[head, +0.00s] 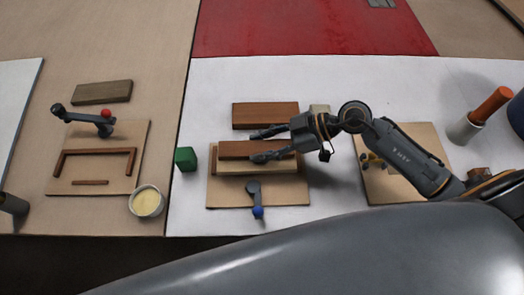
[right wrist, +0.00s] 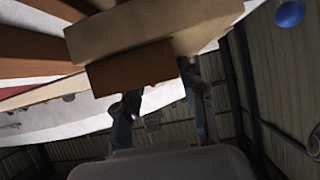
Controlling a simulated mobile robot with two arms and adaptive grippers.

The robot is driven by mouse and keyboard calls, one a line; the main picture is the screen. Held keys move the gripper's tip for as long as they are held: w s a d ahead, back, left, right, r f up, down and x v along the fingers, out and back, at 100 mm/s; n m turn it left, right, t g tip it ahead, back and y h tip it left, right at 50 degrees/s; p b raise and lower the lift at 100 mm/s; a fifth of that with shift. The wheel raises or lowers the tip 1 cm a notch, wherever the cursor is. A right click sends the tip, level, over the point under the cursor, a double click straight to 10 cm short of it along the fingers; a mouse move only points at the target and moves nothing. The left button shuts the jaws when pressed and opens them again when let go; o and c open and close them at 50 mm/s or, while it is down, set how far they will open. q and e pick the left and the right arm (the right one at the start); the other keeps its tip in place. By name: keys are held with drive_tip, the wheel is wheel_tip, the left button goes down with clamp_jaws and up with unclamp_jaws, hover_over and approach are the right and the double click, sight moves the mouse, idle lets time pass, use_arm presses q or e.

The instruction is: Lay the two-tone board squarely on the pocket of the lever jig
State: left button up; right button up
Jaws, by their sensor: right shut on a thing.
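The two-tone board, dark brown along one long side (head: 235,149) and pale along the other, is at the middle lever jig (head: 220,196), a tan base with a blue-knobbed lever (head: 254,192). My right gripper (head: 257,146) reaches in from the right and is shut on the board. The board looks roughly parallel to the jig base and covers most of the pocket. I cannot tell whether it touches the pocket. The right wrist view shows pale and brown block faces (right wrist: 132,70) close to the fingers.
A plain brown board (head: 265,115) lies just behind the jig. A green block (head: 185,158) stands to its left. Another jig (head: 125,170) with a red-knobbed lever and a cream-filled cup (head: 147,202) are farther left. A tan base (head: 385,190) lies right, under my arm.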

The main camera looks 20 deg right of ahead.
wheel_tip(320, 180, down, 3)
drive_tip(key=shift+r, duration=0.1)
idle(0.3)
drive_tip(key=o, duration=1.3)
drive_tip(key=shift+f, duration=0.2)
drive_tip(key=shift+o, duration=0.2)
drive_tip(key=shift+r, duration=0.15)
drive_tip(key=v, duration=1.2)
drive_tip(key=shift+r, duration=0.1)
